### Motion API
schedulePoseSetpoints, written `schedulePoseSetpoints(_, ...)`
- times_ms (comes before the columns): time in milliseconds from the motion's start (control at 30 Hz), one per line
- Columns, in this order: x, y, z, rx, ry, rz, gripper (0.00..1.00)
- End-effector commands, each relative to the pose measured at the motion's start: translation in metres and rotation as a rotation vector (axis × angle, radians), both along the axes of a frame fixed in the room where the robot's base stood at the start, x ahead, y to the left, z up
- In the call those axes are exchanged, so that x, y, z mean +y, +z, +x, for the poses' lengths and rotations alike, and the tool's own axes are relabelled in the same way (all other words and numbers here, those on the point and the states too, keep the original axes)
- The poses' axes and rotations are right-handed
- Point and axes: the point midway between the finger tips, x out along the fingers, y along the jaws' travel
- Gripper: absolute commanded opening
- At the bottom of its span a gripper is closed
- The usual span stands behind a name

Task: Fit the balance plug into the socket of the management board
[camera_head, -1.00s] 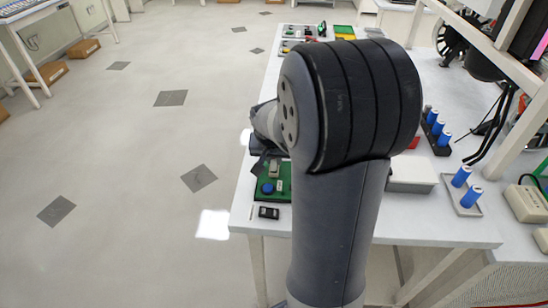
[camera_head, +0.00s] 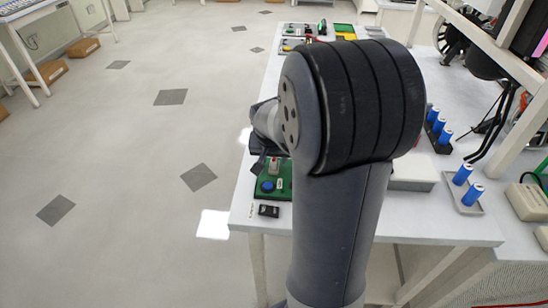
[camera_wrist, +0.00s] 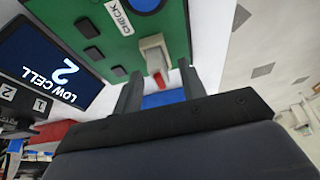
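The green management board (camera_wrist: 115,40) fills the top of the wrist view, with a "CHECK" label, dark chips and a blue knob. It also shows in the head view (camera_head: 284,195), left of my arm. A beige block (camera_wrist: 153,48) stands on the board, with a red piece (camera_wrist: 160,80) at its near end; I cannot tell where socket and plug divide, or whether the plug is seated. My gripper (camera_wrist: 160,90) is open, its dark fingers apart on either side of the red piece, with clear gaps. In the head view the gripper is mostly hidden by my arm.
A screen (camera_wrist: 45,60) reading "LOW CELL 2" stands left of the board in the wrist view. In the head view, a small black box (camera_head: 268,211) lies near the table's front edge. Blue cells in a grey tray (camera_head: 470,204) and a white box (camera_head: 413,173) stand right of my arm.

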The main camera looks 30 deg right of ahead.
Motion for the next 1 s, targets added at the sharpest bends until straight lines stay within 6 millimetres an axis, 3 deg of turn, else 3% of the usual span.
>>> schedulePoseSetpoints(500, 0.019, 0.082, -0.027, -0.004, 0.002, -0.001, 0.39)
schedulePoseSetpoints(700, 0.022, 0.094, -0.032, -0.001, 0.001, 0.0, 0.39)
schedulePoseSetpoints(1000, 0.022, 0.095, -0.032, 0.0, 0.001, 0.0, 0.39)
